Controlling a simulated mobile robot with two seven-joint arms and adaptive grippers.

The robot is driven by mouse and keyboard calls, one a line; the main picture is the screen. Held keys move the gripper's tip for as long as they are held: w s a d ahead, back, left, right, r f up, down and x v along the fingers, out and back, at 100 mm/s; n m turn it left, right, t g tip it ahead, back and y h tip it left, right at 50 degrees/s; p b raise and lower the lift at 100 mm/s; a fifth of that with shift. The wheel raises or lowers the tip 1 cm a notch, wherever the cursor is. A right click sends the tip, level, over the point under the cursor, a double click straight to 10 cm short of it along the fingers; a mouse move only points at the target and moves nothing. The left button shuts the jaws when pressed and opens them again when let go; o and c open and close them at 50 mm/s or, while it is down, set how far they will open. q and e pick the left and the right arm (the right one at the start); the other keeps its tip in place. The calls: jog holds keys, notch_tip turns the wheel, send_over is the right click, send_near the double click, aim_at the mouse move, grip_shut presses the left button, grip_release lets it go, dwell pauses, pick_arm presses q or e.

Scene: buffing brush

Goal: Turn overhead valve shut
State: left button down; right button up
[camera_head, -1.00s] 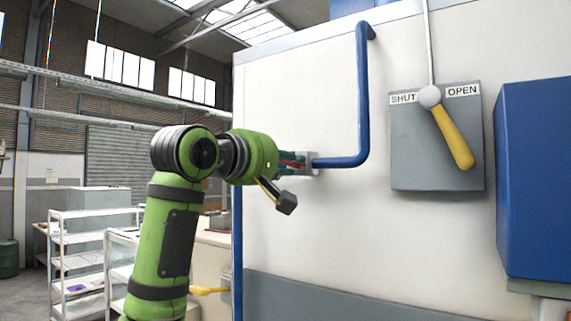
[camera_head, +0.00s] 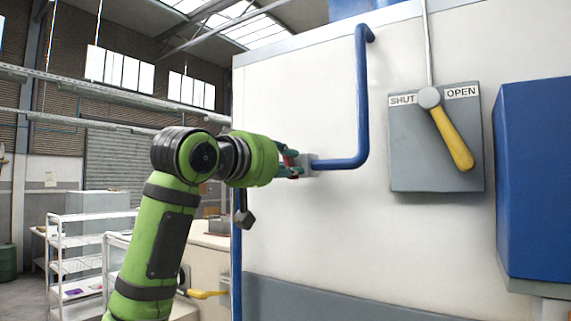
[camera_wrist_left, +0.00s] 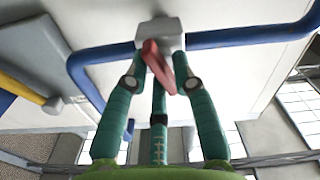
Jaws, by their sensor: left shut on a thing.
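The overhead valve is a pale grey block (camera_head: 311,165) on a blue pipe (camera_head: 346,163) that runs along the white wall. It shows in the left wrist view as a pale body (camera_wrist_left: 161,32) with a red lever (camera_wrist_left: 157,62). My left gripper (camera_head: 294,165) is at the valve, its green fingers closed around the red lever. In the left wrist view the fingers (camera_wrist_left: 160,85) stand on both sides of the lever, with a third finger behind it. In the head view the fingers mostly hide the lever. My right gripper is in neither view.
A grey panel (camera_head: 408,150) marked SHUT and OPEN carries a yellow lever (camera_head: 455,139) pointing down and right. A blue box (camera_head: 535,180) juts out at the right. White shelves (camera_head: 75,265) stand at lower left. The wall below the pipe is clear.

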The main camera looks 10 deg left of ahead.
pick_arm(q)
jog(key=m, duration=0.3)
jog(key=shift+m, duration=0.4)
jog(key=shift+d+f, duration=0.1)
jog(key=c, duration=1.2)
grip_release()
jog(key=shift+s, duration=0.1)
jog(key=shift+s, duration=0.15)
jog(key=v, duration=1.1)
jog(key=shift+s, duration=0.35)
